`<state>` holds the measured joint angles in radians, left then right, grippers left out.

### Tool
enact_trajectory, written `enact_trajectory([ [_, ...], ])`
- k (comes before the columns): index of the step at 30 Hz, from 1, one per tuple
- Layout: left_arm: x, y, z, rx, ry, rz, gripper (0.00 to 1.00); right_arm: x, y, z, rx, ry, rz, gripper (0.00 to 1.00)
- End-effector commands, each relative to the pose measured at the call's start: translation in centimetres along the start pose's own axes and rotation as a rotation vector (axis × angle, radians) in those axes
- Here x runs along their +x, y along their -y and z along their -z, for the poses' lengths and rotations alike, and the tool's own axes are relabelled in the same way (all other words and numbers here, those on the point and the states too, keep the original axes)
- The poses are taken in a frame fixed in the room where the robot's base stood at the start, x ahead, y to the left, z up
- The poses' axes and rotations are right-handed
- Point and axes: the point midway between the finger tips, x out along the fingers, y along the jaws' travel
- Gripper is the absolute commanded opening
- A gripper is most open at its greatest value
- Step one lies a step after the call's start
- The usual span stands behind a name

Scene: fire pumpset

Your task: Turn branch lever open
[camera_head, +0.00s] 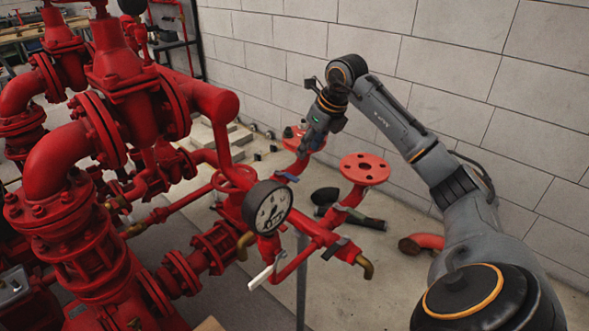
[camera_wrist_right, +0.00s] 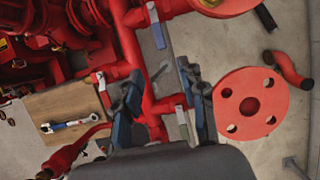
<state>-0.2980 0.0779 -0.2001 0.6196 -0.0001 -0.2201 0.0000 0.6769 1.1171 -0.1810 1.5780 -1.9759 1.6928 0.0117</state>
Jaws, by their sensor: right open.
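The red branch pipework carries several small levers. In the head view these include a blue lever (camera_head: 287,177) below the arm, a grey-white lever (camera_head: 261,277) under the gauge and a dark lever (camera_head: 335,248) on the lower branch. I cannot tell which is the task's branch lever. My right gripper (camera_head: 304,152) hangs above the pipework near the blue lever. In the right wrist view the gripper (camera_wrist_right: 157,72) is open and empty, its fingers either side of a red pipe (camera_wrist_right: 148,92). A grey lever (camera_wrist_right: 182,122) shows beside the right finger; contact is unclear. My left gripper is out of view.
A round gauge (camera_head: 267,207) stands in front of the branches. A red flange (camera_head: 364,168) is right of the gripper, also in the wrist view (camera_wrist_right: 251,106). Large red pumps (camera_head: 120,80) fill the left. A block wall (camera_head: 450,60) is behind.

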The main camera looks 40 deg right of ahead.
Motion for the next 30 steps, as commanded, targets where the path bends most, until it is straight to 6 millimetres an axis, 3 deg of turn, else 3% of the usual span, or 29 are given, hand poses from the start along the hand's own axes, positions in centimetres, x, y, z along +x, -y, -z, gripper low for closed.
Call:
enact_trajectory([
  [3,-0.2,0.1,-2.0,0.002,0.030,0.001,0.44,2.7,-0.2,0.1,0.000,-0.004,-0.005,0.41],
  [6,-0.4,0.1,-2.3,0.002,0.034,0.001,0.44,4.9,-0.2,0.0,0.002,-0.003,-0.006,0.41],
  [15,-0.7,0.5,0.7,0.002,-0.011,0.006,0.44,10.1,-0.1,0.0,0.002,-0.002,-0.004,0.41],
  [21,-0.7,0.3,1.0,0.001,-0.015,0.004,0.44,11.4,-0.1,0.0,0.000,-0.001,-0.002,0.41],
  [29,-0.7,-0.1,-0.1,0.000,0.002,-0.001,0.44,11.6,-0.1,0.0,-0.001,-0.001,-0.001,0.41],
  [30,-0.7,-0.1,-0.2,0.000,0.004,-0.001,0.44,11.6,-0.1,0.0,-0.001,0.000,-0.001,0.36],
])
